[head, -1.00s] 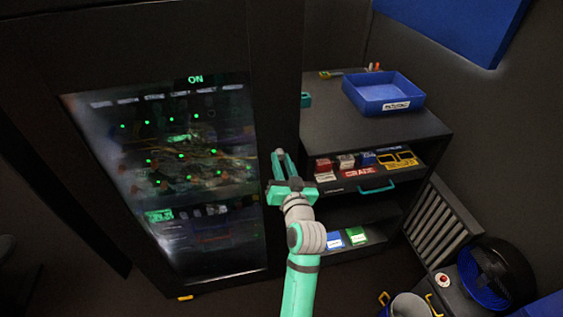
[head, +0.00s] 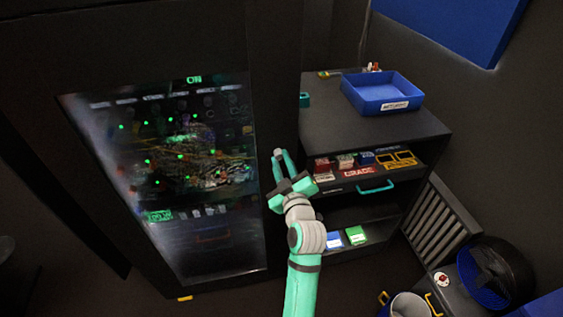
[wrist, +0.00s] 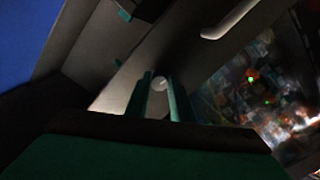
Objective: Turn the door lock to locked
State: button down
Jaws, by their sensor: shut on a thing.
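The cabinet door (head: 165,180) stands at the left in the head view, with a dark glass pane and "ON" in green at its top. My gripper (head: 282,153) is at the door's right edge, fingers pointing at it. In the wrist view, a small pale round knob, apparently the door lock (wrist: 160,83), lies between the fingertips of my gripper (wrist: 159,82). The jaws are shut on it. My gripper hides the lock in the head view, and I cannot tell its turn angle.
A pale bar handle (wrist: 230,20) shows near the glass in the wrist view. A dark shelf unit (head: 345,125) with a blue tray (head: 385,107) and an open drawer with a teal handle (head: 376,187) stands right of my arm.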

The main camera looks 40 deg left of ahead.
jog(key=shift+n, duration=1)
jog(key=c, duration=1.5)
grip_release()
jog(key=shift+c, duration=0.2)
jog(key=v, duration=1.1)
jog(key=shift+w, duration=0.1)
